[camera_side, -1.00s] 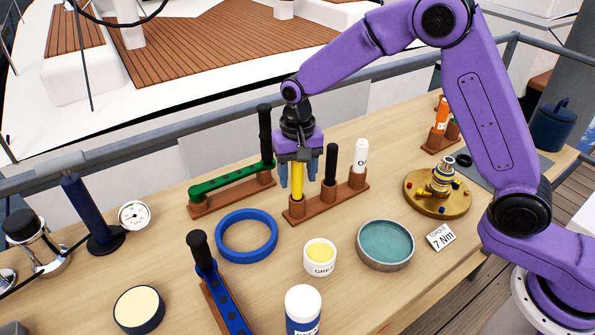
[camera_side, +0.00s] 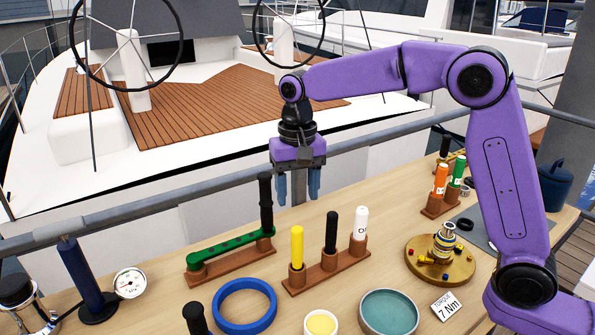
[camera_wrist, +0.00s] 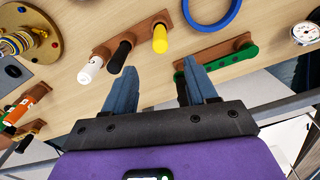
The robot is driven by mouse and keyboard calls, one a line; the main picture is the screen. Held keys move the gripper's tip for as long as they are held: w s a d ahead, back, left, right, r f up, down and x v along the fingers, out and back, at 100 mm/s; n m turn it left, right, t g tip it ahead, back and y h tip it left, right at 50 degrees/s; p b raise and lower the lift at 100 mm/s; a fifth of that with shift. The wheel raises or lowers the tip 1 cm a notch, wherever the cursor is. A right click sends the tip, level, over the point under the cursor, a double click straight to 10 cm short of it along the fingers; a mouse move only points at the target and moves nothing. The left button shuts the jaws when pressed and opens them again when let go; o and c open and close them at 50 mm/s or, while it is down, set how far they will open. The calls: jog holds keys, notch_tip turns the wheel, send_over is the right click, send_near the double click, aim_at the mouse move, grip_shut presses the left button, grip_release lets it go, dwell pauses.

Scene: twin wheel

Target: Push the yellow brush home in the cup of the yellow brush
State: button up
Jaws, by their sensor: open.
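The yellow brush (camera_side: 297,247) stands upright in the left cup of a brown wooden rack (camera_side: 326,271). Its lower end is inside the cup (camera_side: 297,275), so how deep it sits cannot be seen. In the wrist view the yellow brush (camera_wrist: 160,40) shows at the top middle, beyond the fingers. My gripper (camera_side: 299,192) is open and empty, raised above and behind the rack, clear of the brush. In the wrist view its blue-grey fingers (camera_wrist: 158,82) are apart with nothing between them.
A black-handled brush (camera_side: 331,232) and a white one (camera_side: 360,223) stand in the same rack. A blue ring (camera_side: 244,305) and teal dish (camera_side: 388,311) lie in front. A brass fixture (camera_side: 440,258) is at right.

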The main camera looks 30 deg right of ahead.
jog(key=shift+r, duration=2)
jog(key=shift+s, duration=0.1)
jog(key=s+d+f+n, duration=0.3)
jog(key=s+d+n, duration=0.2)
jog(key=s, duration=0.6)
jog(key=s+d+f+n, duration=0.3)
jog(key=s+d+n, duration=0.2)
jog(key=s, duration=0.5)
jog(key=s+d+f+n, duration=0.3)
jog(key=s+d+n, duration=0.2)
jog(key=s, duration=0.6)
jog(key=shift+s+d+f+n, duration=0.15)
jog(key=shift+s+f+n, duration=0.1)
jog(key=shift+s+n, duration=0.1)
